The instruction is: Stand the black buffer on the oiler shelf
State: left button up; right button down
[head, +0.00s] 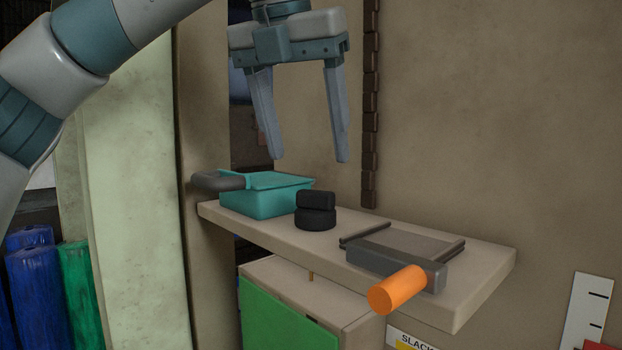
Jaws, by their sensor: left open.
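The black buffer (315,211) stands upright on a beige wall shelf (482,276), a round base with a smaller block on top. It is between a teal box and a flat grey tool. I cannot read a label that names this shelf. My left gripper (311,160) hangs above and slightly behind the shelf in the picture, fingers pointing down and spread apart. It is open and empty, above the buffer and not touching it. My right gripper is not in the head view.
A teal box (264,201) with a dark grey handle sits at the shelf's left end. A grey tool with an orange handle (397,290) lies to the right, its handle over the front edge. A cabinet with a green front (283,318) is below. The shelf's right end is bare.

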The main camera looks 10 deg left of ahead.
pick_arm(q)
jog(key=v, duration=0.3)
jog(key=shift+r, duration=0.1)
dwell(0.6)
